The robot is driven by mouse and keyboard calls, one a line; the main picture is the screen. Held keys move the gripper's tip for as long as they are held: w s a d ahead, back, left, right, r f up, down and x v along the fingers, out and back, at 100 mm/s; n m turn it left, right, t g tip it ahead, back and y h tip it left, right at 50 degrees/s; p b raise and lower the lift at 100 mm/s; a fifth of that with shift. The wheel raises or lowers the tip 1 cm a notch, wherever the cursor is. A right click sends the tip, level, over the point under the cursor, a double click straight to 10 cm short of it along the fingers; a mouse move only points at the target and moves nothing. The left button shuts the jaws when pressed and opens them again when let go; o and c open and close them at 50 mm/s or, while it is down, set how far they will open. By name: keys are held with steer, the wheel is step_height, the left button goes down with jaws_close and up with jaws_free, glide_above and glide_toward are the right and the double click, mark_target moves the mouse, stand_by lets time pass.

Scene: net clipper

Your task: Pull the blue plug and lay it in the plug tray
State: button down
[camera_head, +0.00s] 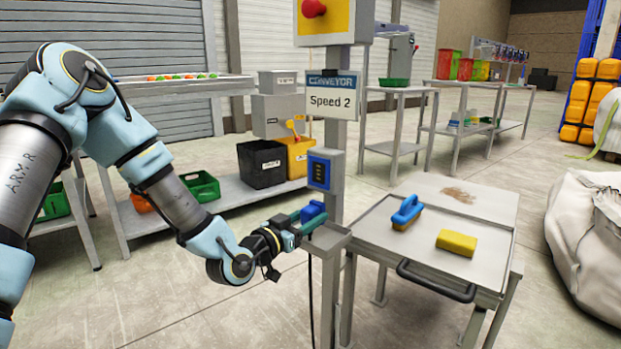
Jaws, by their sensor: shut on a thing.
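The blue plug (313,211) is between the fingers of my gripper (307,219), which is shut on it. The plug is out of the blue socket box (320,171), which is fixed to the grey post above it. The grey plug tray (332,237) is mounted low on the same post. The plug and fingertips are at the tray's left side, just above its rim in the picture; I cannot tell whether the plug touches the tray. The fingers partly hide the plug and the tray's inside.
A dark cable (311,300) hangs below the tray. A metal table (480,205) on the right holds a blue-handled brush (407,212) and a yellow sponge (457,243). A "Speed 2" sign (331,99) hangs on the post. Black and yellow bins stand behind.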

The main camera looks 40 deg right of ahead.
steer(key=shift+f+b, duration=1.3)
steer(key=shift+f, duration=0.2)
stand_by(0.8)
stand_by(0.4)
steer(key=shift+c, duration=1.3)
jaws_free()
steer(key=shift+a, duration=0.1)
steer(key=s+a+p, duration=0.3)
steer(key=a+p, duration=0.4)
steer(key=a, duration=1.2)
steer(key=shift+s+a+p, duration=0.15)
steer(key=shift+a+p, duration=0.05)
steer(key=shift+p, duration=0.2)
